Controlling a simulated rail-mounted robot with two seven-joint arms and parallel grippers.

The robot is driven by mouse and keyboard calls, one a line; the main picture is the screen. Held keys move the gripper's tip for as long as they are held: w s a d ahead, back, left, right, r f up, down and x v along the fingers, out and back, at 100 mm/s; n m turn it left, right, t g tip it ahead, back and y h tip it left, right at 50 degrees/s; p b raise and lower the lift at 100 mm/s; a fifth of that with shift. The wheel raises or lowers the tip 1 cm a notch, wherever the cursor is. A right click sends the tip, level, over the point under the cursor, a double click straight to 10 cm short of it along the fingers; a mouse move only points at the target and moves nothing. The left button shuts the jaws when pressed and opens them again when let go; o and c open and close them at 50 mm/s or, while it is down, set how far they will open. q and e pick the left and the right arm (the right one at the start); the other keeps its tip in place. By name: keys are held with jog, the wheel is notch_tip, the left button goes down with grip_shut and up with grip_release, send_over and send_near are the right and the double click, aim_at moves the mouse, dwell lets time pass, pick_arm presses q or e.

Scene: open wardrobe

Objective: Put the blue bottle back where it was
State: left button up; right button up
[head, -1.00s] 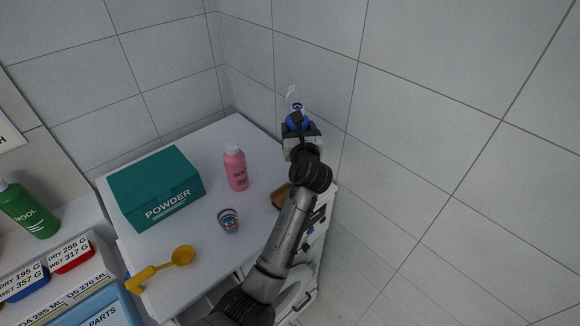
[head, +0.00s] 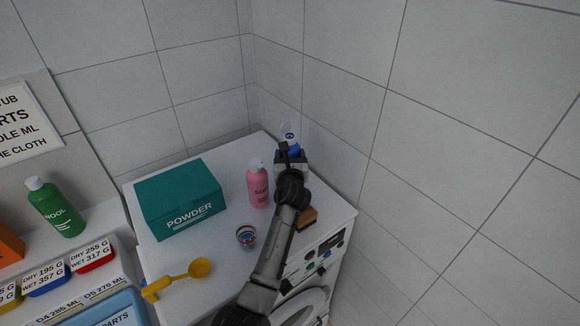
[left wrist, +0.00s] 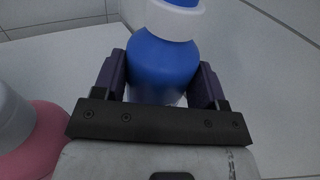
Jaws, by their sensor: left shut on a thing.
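The blue bottle (head: 290,138) with a white top is at the back right of the white machine top (head: 220,222). My left gripper (head: 290,151) is shut on it and hides its lower part in the head view. In the left wrist view the blue bottle (left wrist: 162,68) stands between the two dark fingers of the left gripper (left wrist: 163,85). The bottle looks roughly upright; I cannot tell whether its base touches the surface. My right gripper is not in view.
A pink bottle (head: 258,186) stands just left of my left gripper. A green powder box (head: 180,200), a small cup (head: 246,236), a yellow scoop (head: 182,276) and a brown brush (head: 306,218) are also on top. Tiled walls close the back and right.

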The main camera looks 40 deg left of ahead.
pick_arm(q)
notch_tip(320, 180, down, 4)
jog(key=shift+r+b, duration=0.1)
jog(key=shift+b, duration=0.45)
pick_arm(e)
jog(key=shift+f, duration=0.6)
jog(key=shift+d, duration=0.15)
pick_arm(q)
jog(key=o, duration=1.1)
jog(key=shift+f, duration=0.25)
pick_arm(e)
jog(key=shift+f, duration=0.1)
pick_arm(q)
jog(key=shift+r, duration=0.1)
